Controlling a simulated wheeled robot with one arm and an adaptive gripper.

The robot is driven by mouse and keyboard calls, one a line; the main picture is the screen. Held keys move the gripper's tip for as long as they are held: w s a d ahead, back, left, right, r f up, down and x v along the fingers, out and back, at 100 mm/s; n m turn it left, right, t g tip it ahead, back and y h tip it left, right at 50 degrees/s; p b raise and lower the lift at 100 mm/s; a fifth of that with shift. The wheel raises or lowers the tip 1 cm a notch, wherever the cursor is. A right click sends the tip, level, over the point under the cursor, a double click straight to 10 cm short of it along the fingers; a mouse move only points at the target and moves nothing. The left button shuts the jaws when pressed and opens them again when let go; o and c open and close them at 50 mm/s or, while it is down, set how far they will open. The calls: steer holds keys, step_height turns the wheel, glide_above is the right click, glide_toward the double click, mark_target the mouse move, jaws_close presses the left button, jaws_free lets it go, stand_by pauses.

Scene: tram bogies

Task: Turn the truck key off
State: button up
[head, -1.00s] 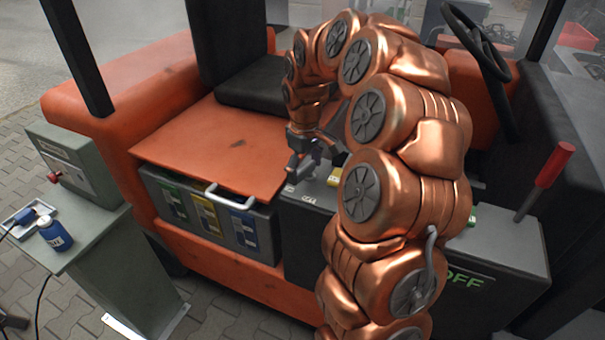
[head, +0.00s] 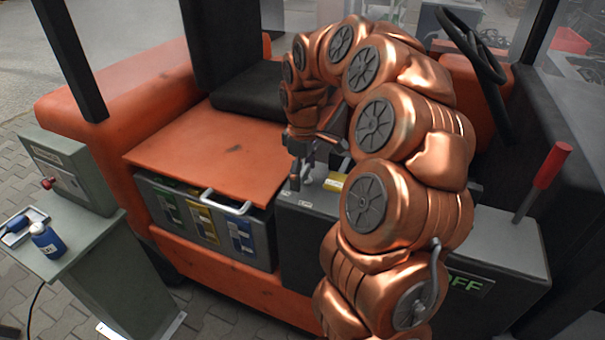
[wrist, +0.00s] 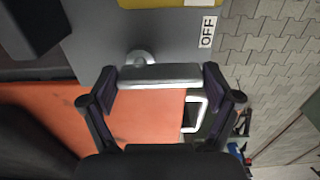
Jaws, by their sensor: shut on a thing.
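The truck key shows in the wrist view as a pale grey bar (wrist: 160,76) beside a round collar on the dark grey console (wrist: 95,32). My gripper (wrist: 160,82) has one finger at each end of the bar and is shut on it. A white OFF label (wrist: 208,31) is on the console, to the right of the key in the wrist view. In the head view my gripper (head: 306,172) is at the console's left end, beside the orange cover; the key is small there and partly hidden by the fingers.
A yellow label (head: 335,182) lies on the console close to my gripper. An orange cover (head: 205,150) is over a box with a white handle (head: 226,201). A red-handled lever (head: 541,180) and a steering wheel (head: 470,42) stand to the right.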

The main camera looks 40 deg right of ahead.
mark_target(303, 172)
steer(key=o, duration=0.9)
step_height(303, 172, up, 12)
stand_by(0.6)
